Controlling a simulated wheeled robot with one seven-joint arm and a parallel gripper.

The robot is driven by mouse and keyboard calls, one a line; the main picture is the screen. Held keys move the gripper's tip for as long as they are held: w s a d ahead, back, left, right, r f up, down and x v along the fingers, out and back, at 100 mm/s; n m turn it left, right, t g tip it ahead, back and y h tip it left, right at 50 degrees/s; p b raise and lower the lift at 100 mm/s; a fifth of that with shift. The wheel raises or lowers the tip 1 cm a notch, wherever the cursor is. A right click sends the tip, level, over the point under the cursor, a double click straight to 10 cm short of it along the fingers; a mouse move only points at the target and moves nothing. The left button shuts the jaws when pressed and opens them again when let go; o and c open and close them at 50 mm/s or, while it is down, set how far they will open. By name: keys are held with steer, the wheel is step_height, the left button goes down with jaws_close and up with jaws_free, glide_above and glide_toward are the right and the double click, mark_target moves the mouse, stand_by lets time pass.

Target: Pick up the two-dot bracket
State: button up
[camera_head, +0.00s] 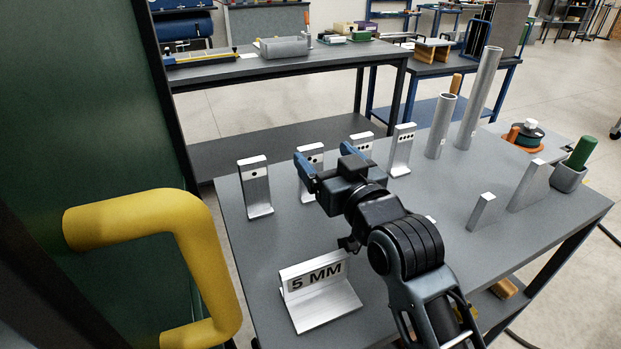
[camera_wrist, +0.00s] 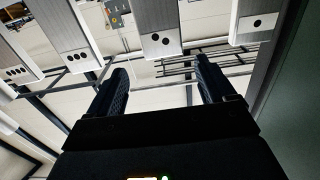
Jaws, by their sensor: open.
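The two-dot bracket (camera_head: 312,157) is a silver upright plate with dark dots near its top, standing on the grey table, partly hidden behind my gripper. In the wrist view the two-dot bracket (camera_wrist: 160,28) appears upside down, just beyond and between the fingertips. My gripper (camera_head: 328,163) is open and empty, its blue fingers spread toward that bracket. The fingers also show in the wrist view (camera_wrist: 160,68) with a clear gap between them. I cannot tell whether either finger touches the bracket.
A one-dot bracket (camera_head: 256,190) stands to the left. A three-dot bracket (camera_head: 361,141) and another with several dots (camera_head: 402,152) stand to the right. A "5 MM" sign (camera_head: 318,292) is in front. Two tubes (camera_head: 440,128) (camera_head: 479,98) stand behind. A yellow handle (camera_head: 190,225) is left.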

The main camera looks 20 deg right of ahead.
mark_target(312, 149)
steer(key=w, duration=0.2)
steer(key=w+p, duration=0.1)
steer(key=w, duration=0.4)
steer(key=shift+w+a+f, duration=0.2)
steer(key=shift+a+f, duration=0.05)
steer(key=shift+a, duration=0.05)
steer(key=c, duration=1.5)
